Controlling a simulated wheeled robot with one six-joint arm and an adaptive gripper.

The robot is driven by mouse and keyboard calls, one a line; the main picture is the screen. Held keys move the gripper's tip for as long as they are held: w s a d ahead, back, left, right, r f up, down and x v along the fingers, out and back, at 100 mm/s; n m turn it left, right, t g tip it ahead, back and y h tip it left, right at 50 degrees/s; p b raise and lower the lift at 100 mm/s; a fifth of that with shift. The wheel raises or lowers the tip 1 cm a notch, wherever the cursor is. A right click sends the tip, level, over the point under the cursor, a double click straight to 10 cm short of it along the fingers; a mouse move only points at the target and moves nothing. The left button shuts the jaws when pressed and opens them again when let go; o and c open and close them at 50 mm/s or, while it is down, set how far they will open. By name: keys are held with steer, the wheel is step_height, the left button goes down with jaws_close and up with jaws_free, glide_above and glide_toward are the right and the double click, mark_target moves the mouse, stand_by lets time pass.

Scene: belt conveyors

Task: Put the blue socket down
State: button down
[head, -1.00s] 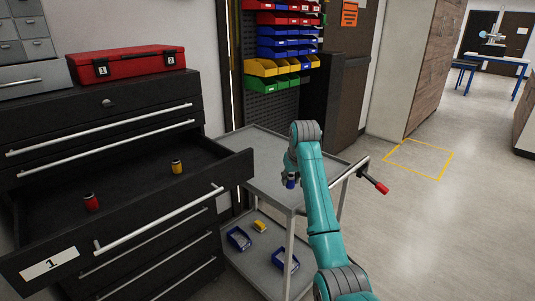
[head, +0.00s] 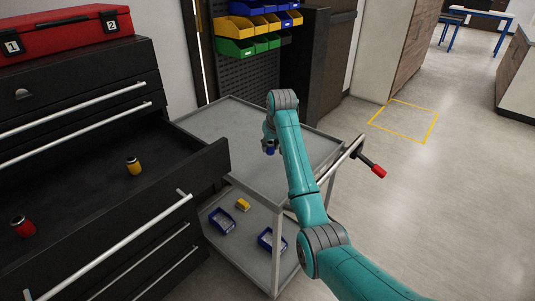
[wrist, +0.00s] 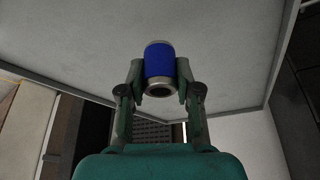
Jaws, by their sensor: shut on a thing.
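The blue socket (head: 270,149) is a short cylinder with a blue band and metal ends. My gripper (wrist: 159,75) is shut on it, one finger on each side, as the wrist view (wrist: 159,62) shows. In the head view my gripper (head: 269,140) is mostly hidden behind my arm. The socket is over the grey top shelf of the cart (head: 215,125). I cannot tell how large the gap below it is, or whether it touches. A red socket (head: 23,227) and a yellow socket (head: 134,166) stand in the open drawer (head: 75,185).
The cart handle (head: 368,163) juts out to the right. The open drawer's front comes close to the cart's left side. Most of the top shelf is bare.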

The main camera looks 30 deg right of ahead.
mark_target(271, 155)
steer(key=shift+f, duration=2.7)
steer(key=c, duration=0.8)
jaws_free()
steer(key=shift+f, duration=0.1)
steer(key=v, duration=1.2)
steer(key=shift+s+a, duration=0.1)
